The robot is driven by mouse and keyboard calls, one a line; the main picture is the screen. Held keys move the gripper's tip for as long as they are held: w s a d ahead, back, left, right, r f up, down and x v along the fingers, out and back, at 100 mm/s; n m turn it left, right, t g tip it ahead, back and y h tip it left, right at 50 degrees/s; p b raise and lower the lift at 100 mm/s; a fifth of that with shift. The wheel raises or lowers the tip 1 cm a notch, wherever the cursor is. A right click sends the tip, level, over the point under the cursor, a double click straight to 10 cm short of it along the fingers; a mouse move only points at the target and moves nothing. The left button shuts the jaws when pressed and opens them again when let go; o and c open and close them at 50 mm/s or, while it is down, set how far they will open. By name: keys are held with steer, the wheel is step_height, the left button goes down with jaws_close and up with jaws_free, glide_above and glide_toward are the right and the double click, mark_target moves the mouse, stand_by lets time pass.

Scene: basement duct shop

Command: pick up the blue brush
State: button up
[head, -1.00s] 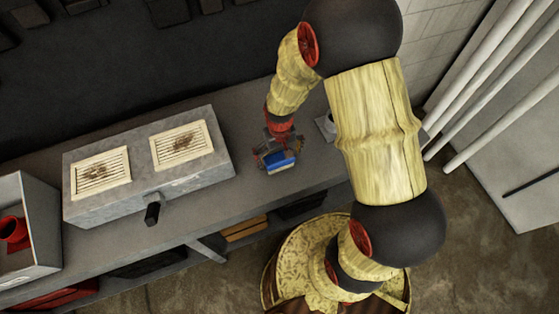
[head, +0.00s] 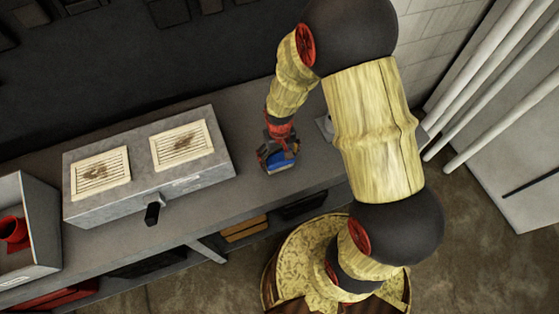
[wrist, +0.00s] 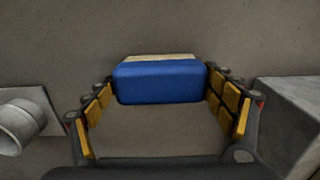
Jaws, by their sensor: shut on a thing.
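The blue brush (head: 281,160) is a small blue block at the end of my arm, over the grey bench. In the wrist view the brush (wrist: 160,82) shows a blue face with a pale tan strip along its far edge. My gripper (head: 277,156) is shut on the brush; it also shows in the wrist view (wrist: 160,92), with a yellow-padded finger at each side of the block. I cannot tell whether the brush touches the bench or is just above it.
A grey metal box (head: 150,205) with two vented panels and a black knob stands left on the bench (head: 240,115). An open bin (head: 40,225) holding a red piece is at the far left. A grey fitting (wrist: 20,125) is close by. Pale pipes (head: 490,70) lean at the right.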

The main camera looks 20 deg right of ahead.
mark_target(280, 157)
steer(key=shift+c, duration=1.1)
steer(key=shift+r, duration=0.55)
step_height(280, 157, up, 2)
steer(key=shift+r, duration=0.25)
steer(key=s+a+r+p, duration=0.1)
steer(key=s+r, duration=0.3)
steer(key=s, duration=0.3)
steer(key=s+a+r, duration=0.2)
steer(key=s+r, duration=0.3)
steer(key=s, duration=0.1)
steer(key=shift+s+r+p, duration=0.25)
steer(key=shift+s+p, duration=0.1)
steer(key=shift+p, duration=0.05)
